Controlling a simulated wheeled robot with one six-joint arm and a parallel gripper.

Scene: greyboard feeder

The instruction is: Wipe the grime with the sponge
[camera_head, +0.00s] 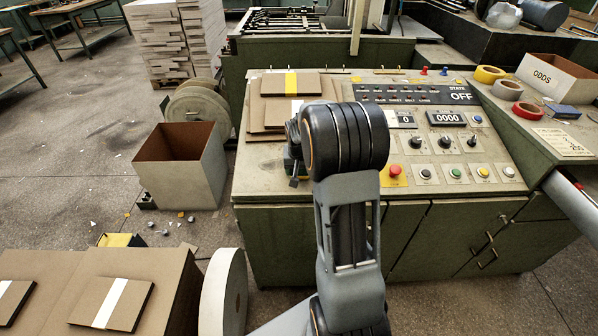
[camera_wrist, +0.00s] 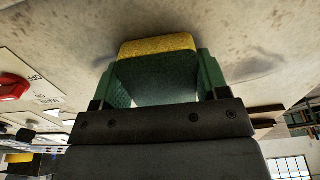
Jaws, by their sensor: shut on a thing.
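In the wrist view my gripper (camera_wrist: 158,72) is shut on the sponge (camera_wrist: 155,46), with a green finger on each side. The sponge has a yellow face and a dark green body. It is close to the beige panel top (camera_wrist: 60,35); I cannot tell whether it touches. Faint brownish grime (camera_wrist: 215,14) marks that surface. In the head view the worn console top (camera_head: 258,178) is beige and stained. My gripper (camera_head: 294,158) is there at the console's left part, mostly hidden behind my dark wrist. The sponge is mostly hidden there too.
Cardboard sheets (camera_head: 285,85) lie on the console's back left. Buttons, knobs and a red stop button (camera_head: 395,171) are to the right of my arm. Tape rolls (camera_head: 490,74) and an ODDS box (camera_head: 555,78) stand at far right. An open bin (camera_head: 205,170) stands left.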

